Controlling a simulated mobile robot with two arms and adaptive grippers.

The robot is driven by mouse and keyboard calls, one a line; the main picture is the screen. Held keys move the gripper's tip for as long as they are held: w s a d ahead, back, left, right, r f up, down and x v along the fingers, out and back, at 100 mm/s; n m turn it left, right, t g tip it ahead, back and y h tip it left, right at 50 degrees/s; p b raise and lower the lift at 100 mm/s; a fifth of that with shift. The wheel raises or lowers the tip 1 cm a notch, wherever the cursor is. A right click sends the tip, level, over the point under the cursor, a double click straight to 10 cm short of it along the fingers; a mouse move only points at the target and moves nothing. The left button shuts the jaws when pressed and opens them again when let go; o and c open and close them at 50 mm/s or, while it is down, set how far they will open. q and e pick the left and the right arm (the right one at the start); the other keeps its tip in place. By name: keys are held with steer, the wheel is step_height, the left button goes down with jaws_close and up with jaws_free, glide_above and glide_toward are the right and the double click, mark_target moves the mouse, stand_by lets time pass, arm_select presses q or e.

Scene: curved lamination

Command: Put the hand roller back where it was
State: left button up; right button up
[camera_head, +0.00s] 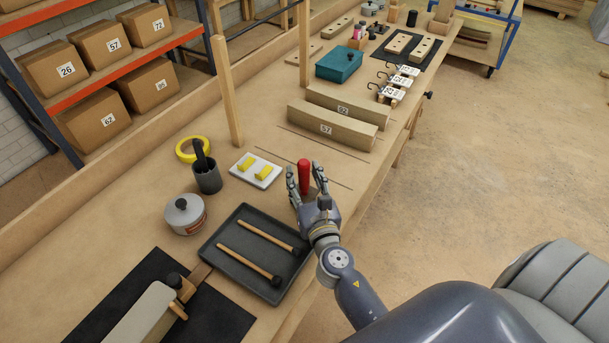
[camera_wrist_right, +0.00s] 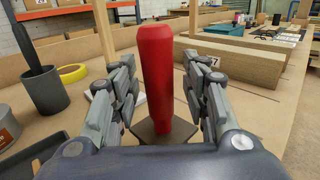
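My right gripper (camera_head: 306,185) is low over the bench's front edge, just right of the black tray. Its fingers stand on both sides of an upright red handle (camera_head: 304,172), which also shows in the right wrist view (camera_wrist_right: 157,80). Gaps show between the handle and the fingers there, so the gripper looks open around it. A dark brown flat piece (camera_wrist_right: 165,131) is under the handle; the working end is hidden, so I cannot tell whether this is the hand roller. Two wooden-handled tools with dark ends (camera_head: 250,262) lie in the tray (camera_head: 225,272). My left gripper is not in view.
A white tray with yellow pieces (camera_head: 255,170), a dark cup (camera_head: 207,177), yellow tape (camera_head: 185,151) and a grey pot (camera_head: 185,214) stand to the left. Curved block 57 (camera_head: 330,127) lies beyond. A dark mat (camera_head: 125,290) holds a pale curved piece. The marked bench strip (camera_head: 300,152) is clear.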

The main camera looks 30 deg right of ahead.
steer(key=shift+r, duration=0.2)
steer(key=shift+r, duration=0.2)
steer(key=shift+r+p, duration=0.65)
steer(key=shift+p, duration=0.2)
steer(key=b+v, duration=0.5)
steer(key=v, duration=0.7)
steer(key=shift+f, duration=0.35)
